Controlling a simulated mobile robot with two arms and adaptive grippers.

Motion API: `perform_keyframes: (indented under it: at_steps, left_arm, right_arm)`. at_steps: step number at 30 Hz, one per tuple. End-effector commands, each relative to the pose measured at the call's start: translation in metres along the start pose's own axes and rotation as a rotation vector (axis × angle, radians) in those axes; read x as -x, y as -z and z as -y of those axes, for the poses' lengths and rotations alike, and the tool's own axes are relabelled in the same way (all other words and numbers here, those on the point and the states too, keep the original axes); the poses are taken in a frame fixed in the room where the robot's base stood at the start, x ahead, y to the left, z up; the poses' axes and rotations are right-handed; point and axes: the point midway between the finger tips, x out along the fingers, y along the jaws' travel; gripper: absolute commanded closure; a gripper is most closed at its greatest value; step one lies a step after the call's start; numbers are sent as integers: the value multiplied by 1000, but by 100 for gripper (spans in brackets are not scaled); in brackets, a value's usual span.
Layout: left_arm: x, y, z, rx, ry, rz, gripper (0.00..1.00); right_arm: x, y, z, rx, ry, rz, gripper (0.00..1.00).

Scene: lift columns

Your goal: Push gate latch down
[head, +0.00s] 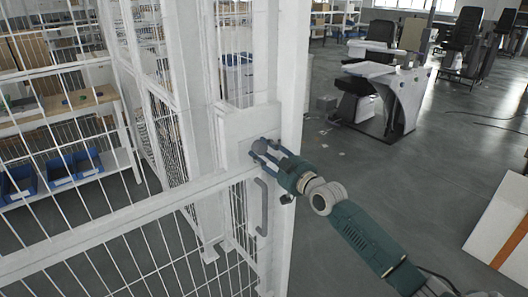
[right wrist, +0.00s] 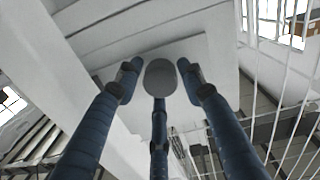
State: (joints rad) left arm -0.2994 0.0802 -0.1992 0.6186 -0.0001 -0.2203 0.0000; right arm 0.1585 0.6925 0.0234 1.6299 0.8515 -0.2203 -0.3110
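The white gate (head: 130,212) has a wire-mesh panel and a white box-like latch plate (head: 236,124) at its post. A round grey disc, seemingly the latch knob (right wrist: 160,77), is on this plate; it also shows in the head view (head: 259,145). My right gripper (head: 260,150) has dark blue fingers and is at the plate. In the right wrist view two fingers stand apart on either side of the knob, and a third is below it. I cannot tell whether any finger touches it. My left gripper is not in view.
A grey handle bar (head: 262,207) is on the post below the latch plate. Behind the mesh stand shelves with blue bins (head: 18,184). Open grey floor (head: 350,170) lies to the right, with a desk-like workstation (head: 392,98) and chairs further back.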

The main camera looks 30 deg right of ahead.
Motion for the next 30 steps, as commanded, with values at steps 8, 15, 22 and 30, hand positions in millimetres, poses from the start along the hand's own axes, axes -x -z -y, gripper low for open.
perform_keyframes:
  at_steps: [8,15,22,30]
  left_arm:
    - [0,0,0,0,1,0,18]
    - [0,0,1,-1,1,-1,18]
    - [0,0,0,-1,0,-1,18]
    - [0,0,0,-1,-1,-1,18]
  right_arm:
    - [0,-3,1,-2,1,6,48]
    - [12,-4,1,-1,2,6,48]
    - [54,-5,1,-1,3,9,48]
    - [99,-6,1,-1,3,11,48]
